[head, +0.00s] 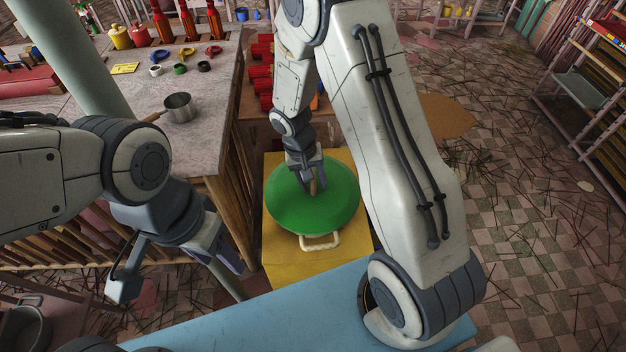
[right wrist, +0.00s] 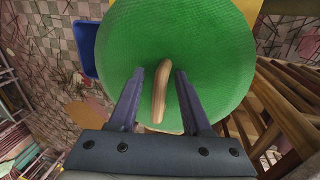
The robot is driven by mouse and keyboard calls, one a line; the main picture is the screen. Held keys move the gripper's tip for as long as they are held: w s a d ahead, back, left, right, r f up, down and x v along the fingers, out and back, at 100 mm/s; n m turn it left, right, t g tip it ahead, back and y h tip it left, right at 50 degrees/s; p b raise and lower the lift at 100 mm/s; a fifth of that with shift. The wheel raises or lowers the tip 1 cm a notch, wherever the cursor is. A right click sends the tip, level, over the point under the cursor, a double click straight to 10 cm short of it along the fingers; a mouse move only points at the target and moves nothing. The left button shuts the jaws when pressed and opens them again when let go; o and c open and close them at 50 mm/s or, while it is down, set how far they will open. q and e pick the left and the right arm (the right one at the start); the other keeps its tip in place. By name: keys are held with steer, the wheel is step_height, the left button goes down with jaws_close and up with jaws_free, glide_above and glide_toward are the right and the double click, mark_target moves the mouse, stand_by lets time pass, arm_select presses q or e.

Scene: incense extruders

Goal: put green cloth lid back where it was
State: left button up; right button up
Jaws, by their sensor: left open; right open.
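The green cloth lid (head: 290,205) is a round green disc with a wooden handle (right wrist: 159,92) on top. In the head view it lies over a pot-like container with a pale side handle (head: 320,242), on a yellow stand (head: 279,258). My right gripper (head: 314,188) is over the lid; in the right wrist view its two fingers (right wrist: 158,72) are open on either side of the handle, with gaps showing. My left gripper (head: 228,258) is open and empty at the lower left, away from the lid. The container under the lid is mostly hidden.
A grey worktable (head: 216,140) at the left holds a small metal saucepan (head: 179,108), coloured rings and bottles. A blue surface (head: 270,315) lies in front of the yellow stand. A shelf rack (head: 590,90) stands far right. The checkered floor between is littered with sticks.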

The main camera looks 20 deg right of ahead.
step_height(320, 180, up, 11)
steer(key=a, duration=0.2)
steer(key=s+a+r+n+y, duration=0.1)
steer(key=s+a+r+n, duration=0.2)
steer(key=s, duration=0.4)
steer(key=s+a+r+n+y, duration=0.1)
steer(key=s+a+r+n, duration=0.1)
steer(key=s+a+n, duration=0.2)
steer(key=s+a+r+n+y, duration=0.1)
steer(key=s+a+r+n, duration=0.2)
steer(key=s, duration=0.7)
steer(key=shift+s+a+r+n+t, duration=0.25)
steer(key=shift+a+r+n+t, duration=0.05)
steer(key=shift+a, duration=0.4)
